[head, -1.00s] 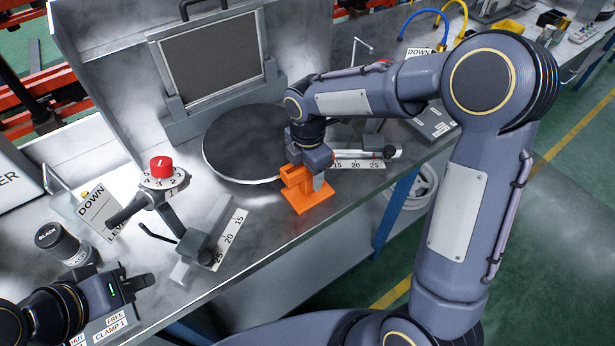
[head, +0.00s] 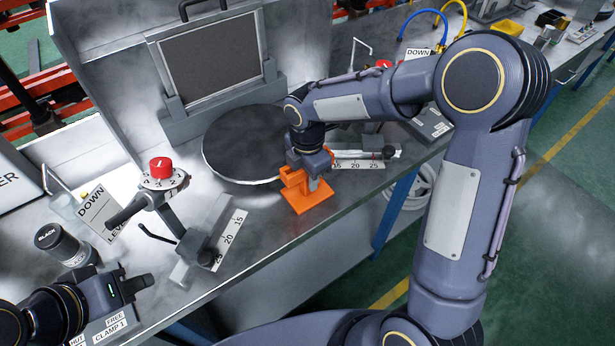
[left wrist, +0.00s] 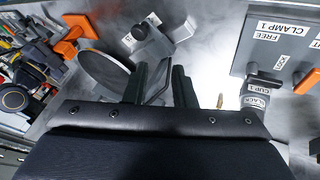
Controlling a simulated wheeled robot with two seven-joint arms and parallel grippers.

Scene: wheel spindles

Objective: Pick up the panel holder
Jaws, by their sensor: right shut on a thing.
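The panel holder appears to be the orange bracket with a flat foot (head: 312,198), upright at the front edge of the bench, right of the round dark plate. My right gripper (head: 313,180) points down from above and is shut on its upper part, hiding some of it. The orange piece also shows at the upper left of the left wrist view (left wrist: 66,48). Its foot looks to be at the bench surface. My left gripper (head: 140,284) is at the lower left, over the bench; in the left wrist view its fingers (left wrist: 160,88) are apart with nothing between them.
The round plate (head: 245,143) lies before a framed dark panel (head: 210,60). A red-knobbed dial (head: 161,168) and a ruler slide (head: 212,240) stand left of the holder. Another ruler (head: 358,165) is just behind it. A black cup (head: 62,243) is near my left gripper.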

